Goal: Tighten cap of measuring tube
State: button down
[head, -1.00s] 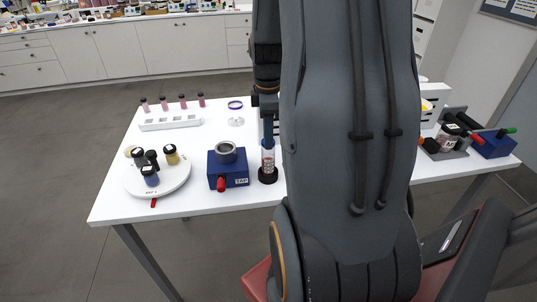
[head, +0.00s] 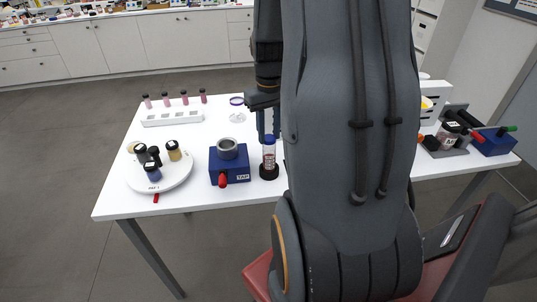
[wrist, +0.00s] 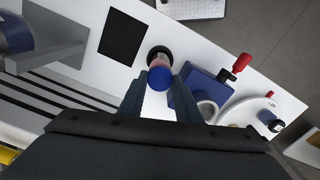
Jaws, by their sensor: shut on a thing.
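The measuring tube (head: 268,158) is clear with reddish contents. It stands upright in a round black base (head: 269,173) on the white table, right of the blue TAP box. Its blue cap (head: 268,139) sits on top. In the wrist view the blue cap (wrist: 159,78) lies between the two fingers, with the black base (wrist: 160,51) beyond it. My gripper (wrist: 157,88) is shut on the cap from above. In the head view my gripper (head: 266,133) is partly hidden by my own arm. How tightly the cap sits cannot be seen.
The blue TAP box (head: 229,165) with a grey cup and red knob stands close to the left. A round white turntable (head: 174,183) holds several jars. A white rack (head: 172,118), small pink vials and a purple ring (head: 237,101) lie behind. Blue and grey devices stand at right.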

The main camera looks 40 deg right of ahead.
aim_at(269, 138)
jog(key=c, duration=1.2)
grip_release()
jog(key=shift+r, duration=0.1)
notch_tip(269, 138, up, 8)
jog(key=b, duration=0.2)
jog(key=shift+f+b, duration=0.2)
jog(key=shift+b, duration=0.1)
